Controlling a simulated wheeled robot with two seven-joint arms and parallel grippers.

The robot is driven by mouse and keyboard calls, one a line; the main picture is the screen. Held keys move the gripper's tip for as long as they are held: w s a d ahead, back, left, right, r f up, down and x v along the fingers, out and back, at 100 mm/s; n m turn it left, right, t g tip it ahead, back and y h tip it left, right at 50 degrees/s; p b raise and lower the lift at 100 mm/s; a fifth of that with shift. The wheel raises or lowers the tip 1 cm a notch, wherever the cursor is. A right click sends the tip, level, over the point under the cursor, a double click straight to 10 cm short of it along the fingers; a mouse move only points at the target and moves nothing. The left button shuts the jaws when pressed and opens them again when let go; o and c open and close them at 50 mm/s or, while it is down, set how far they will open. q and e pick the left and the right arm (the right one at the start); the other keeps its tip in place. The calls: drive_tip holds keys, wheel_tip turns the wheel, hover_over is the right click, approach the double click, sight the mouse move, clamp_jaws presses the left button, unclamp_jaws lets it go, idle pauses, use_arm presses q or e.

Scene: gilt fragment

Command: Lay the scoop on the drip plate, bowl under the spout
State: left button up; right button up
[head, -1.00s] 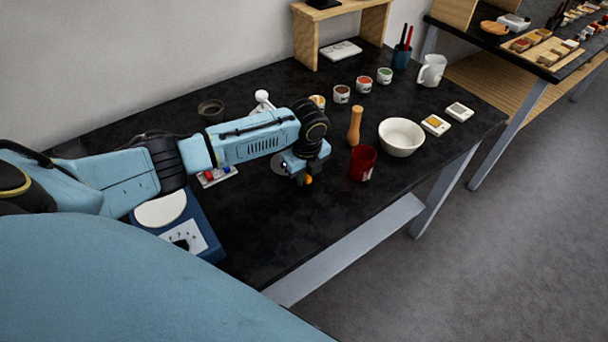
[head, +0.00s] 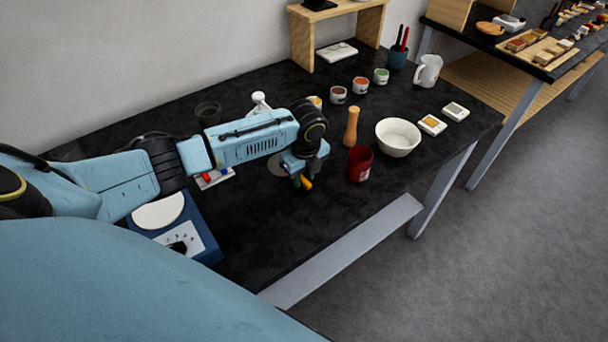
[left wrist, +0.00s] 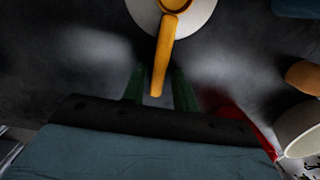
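The scoop is orange-yellow. In the left wrist view its round bowl end (left wrist: 175,4) is over the pale round drip plate (left wrist: 205,17), cut by the top edge, and its handle (left wrist: 163,55) points back towards my gripper. In the head view the handle tip (head: 307,183) shows just below my left gripper (head: 300,184), and part of the drip plate (head: 276,166) shows left of it. My left gripper's two green fingers (left wrist: 158,88) stand apart on either side of the handle, with gaps. A white upright fitting (head: 259,102), perhaps the spout, is partly hidden behind my arm. My right gripper is out of view.
A red cup (head: 360,164), a wooden pestle-like piece (head: 351,127) and a white bowl (head: 398,138) stand right of my gripper. A blue device with a round white top (head: 158,212) is at the near left. The front of the black table (head: 290,230) is clear.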

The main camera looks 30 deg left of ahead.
use_arm(q)
wheel_tip(320, 180, up, 12)
drive_tip(key=s+p, duration=0.1)
drive_tip(key=shift+d, duration=0.3)
idle(0.3)
